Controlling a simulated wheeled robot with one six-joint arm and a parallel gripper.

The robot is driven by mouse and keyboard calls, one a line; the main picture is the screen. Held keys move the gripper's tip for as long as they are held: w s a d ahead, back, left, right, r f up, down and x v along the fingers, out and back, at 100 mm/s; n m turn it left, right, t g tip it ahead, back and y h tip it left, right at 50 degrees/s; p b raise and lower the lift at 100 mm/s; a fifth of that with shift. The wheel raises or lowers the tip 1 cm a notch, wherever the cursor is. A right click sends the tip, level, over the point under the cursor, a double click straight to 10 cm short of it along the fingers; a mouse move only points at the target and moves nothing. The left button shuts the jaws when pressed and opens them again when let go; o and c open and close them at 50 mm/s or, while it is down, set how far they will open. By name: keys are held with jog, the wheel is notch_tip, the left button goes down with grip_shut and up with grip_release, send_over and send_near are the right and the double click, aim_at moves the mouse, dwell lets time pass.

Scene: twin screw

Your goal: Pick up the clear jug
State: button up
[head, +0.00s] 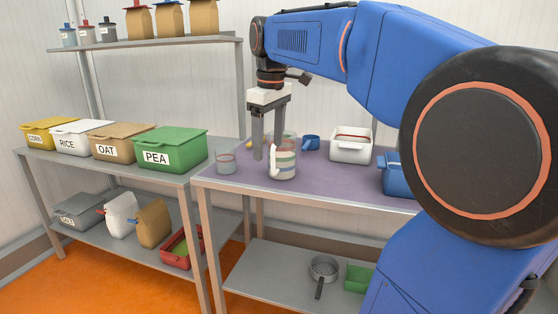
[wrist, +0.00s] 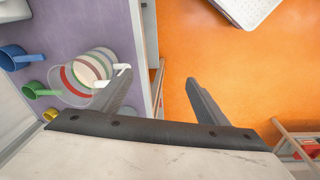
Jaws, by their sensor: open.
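My gripper (head: 269,148) points down, open and empty, overlapping the jug in the head view. In the wrist view the gripper (wrist: 157,80) has its fingers wide apart, with the table edge and orange floor between them. No contact with the jug can be made out.
A clear cup (head: 227,161) stands left of the jug. A blue scoop (head: 311,142), a green scoop (wrist: 38,90) and a yellow scoop (wrist: 51,114) lie behind it. A white bin (head: 351,150) and a blue bin (head: 396,182) stand to the right. The purple table (head: 330,184) is bare in front.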

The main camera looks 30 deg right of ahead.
notch_tip(320, 180, up, 6)
jog(key=n+g, duration=0.1)
jog(key=n, duration=0.1)
send_over(280, 158)
jog(key=s+a, duration=0.2)
jog(key=a, duration=0.1)
jog(key=f, duration=1.1)
jog(key=shift+w+d+f, duration=0.2)
jog(key=shift+f, duration=0.1)
jog(key=shift+w+d+f, duration=0.1)
jog(key=shift+w+f, duration=0.1)
jog(key=shift+f, duration=1.25)
jog(key=shift+w+d+f, duration=0.1)
jog(key=shift+w+f, duration=0.1)
jog(key=shift+f, duration=1.25)
grip_shut()
